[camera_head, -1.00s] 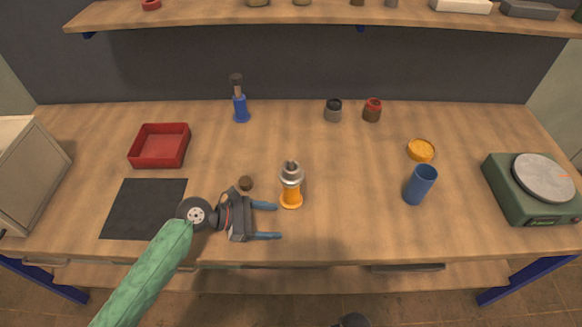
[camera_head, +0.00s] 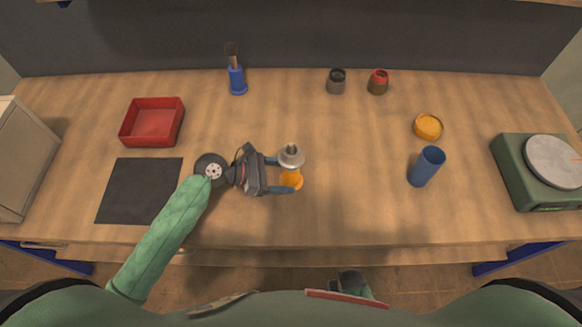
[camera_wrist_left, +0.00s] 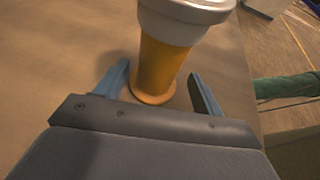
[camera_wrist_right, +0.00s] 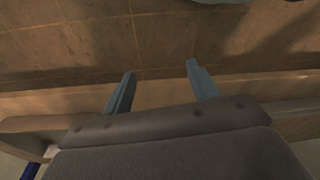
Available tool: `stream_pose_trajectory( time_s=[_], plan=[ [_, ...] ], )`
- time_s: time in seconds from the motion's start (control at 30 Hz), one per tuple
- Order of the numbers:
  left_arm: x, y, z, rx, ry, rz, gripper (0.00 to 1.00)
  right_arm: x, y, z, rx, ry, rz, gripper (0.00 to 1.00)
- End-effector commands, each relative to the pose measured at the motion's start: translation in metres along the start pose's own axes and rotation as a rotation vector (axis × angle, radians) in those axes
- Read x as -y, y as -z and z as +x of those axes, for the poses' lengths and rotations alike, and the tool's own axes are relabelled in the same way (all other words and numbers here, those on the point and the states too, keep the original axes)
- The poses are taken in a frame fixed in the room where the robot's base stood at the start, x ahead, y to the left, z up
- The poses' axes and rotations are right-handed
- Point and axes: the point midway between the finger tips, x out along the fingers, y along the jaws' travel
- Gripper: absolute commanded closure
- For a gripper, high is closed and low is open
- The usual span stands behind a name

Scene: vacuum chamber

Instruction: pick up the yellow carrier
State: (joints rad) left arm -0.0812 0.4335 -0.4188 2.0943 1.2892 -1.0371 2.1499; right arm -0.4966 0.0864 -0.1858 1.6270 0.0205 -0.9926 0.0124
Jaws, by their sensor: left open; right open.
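The yellow carrier (camera_head: 291,180) stands upright on the bench near the middle, with a grey metal piece (camera_head: 291,156) on its top. My left gripper (camera_head: 284,175) is open, with its blue fingers reaching to the carrier from the left. In the left wrist view the carrier's yellow body (camera_wrist_left: 163,66) stands between the two fingertips (camera_wrist_left: 160,78), with a gap to the right finger. My right gripper (camera_wrist_right: 160,75) is open and empty near the bench's front edge. In the head view only part of the right arm shows at the bottom.
A red tray (camera_head: 152,122) and a black mat (camera_head: 139,190) lie left. A blue tool holder (camera_head: 237,80), a grey jar (camera_head: 336,82) and a red jar (camera_head: 378,82) stand behind. A blue cup (camera_head: 426,167), an orange dish (camera_head: 428,127) and a green scale (camera_head: 540,172) are right.

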Motion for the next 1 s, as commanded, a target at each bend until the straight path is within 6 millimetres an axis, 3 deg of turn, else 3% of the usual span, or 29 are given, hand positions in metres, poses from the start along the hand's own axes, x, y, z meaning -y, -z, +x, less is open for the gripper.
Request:
stream_pose_trajectory(
  time_s=[0.33, 0.67, 1.0],
  plan=[
    [-0.005, -0.004, 0.037, 0.002, 0.0, -0.002, 0.31, -0.009, -0.013, 0.036, -0.017, -0.014, -0.008, 0.41],
    [-0.005, -0.003, 0.042, 0.001, 0.0, -0.001, 0.31, -0.011, -0.015, 0.041, -0.02, -0.015, -0.009, 0.41],
    [-0.005, -0.003, 0.041, 0.0, 0.0, -0.001, 0.98, -0.011, -0.016, 0.04, -0.019, -0.015, -0.009, 0.41]
  ],
)
